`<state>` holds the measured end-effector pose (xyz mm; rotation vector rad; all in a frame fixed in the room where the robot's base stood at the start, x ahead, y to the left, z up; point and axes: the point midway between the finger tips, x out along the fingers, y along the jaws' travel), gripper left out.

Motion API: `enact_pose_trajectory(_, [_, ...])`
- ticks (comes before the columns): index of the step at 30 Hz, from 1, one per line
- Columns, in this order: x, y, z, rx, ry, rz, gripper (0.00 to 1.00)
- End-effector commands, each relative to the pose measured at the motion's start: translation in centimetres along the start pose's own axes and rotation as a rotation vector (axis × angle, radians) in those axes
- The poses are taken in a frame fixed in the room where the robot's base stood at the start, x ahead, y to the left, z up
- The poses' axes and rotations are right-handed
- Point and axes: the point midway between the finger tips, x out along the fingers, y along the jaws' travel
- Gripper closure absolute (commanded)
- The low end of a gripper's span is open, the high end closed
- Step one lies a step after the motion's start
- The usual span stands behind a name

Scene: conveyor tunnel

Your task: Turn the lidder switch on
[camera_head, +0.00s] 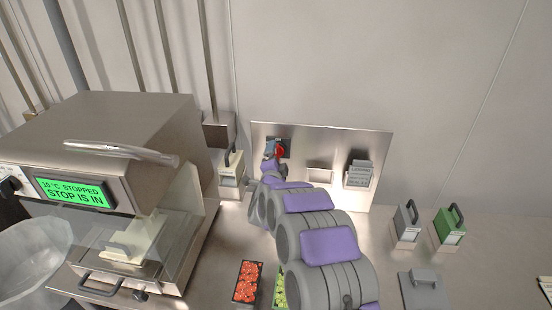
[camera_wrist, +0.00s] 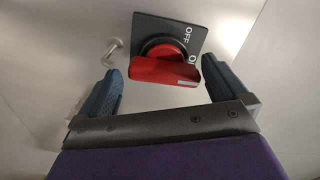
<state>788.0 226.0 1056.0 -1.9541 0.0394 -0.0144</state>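The switch is a red rotary handle (camera_wrist: 165,68) on a dark square plate (camera_wrist: 190,34) marked OFF and ON, fixed to a metal panel. In the wrist view my gripper (camera_wrist: 163,90) is open, with one blue finger on each side of the red handle. Neither finger visibly touches it. The handle lies roughly across the picture, with its front end near the ON mark. In the head view the red handle (camera_head: 280,152) shows at the panel's upper left, and my gripper (camera_head: 271,158) is at it, partly covering it. Whether this switch is labelled lidder cannot be read.
A steel machine (camera_head: 110,130) with a green screen reading "STOPPED, STOP IS IN" stands at left. A labelled block (camera_head: 359,174) is on the panel's right. Handled blocks, grey (camera_head: 406,222) and green (camera_head: 449,226), stand right on the counter. A red food pack (camera_head: 247,281) lies near my arm.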

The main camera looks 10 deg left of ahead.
Motion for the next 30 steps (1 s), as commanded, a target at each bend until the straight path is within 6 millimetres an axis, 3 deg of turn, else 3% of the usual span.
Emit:
enact_pose_trajectory(8, [-0.1,-0.3,0.0,0.000,0.001,-0.004,0.00])
enact_pose_trajectory(14, [-1.6,-0.6,0.0,0.002,0.001,-0.006,0.00])
enact_pose_trajectory(30, [-10.6,-0.3,0.1,0.000,-0.001,-0.003,0.00])
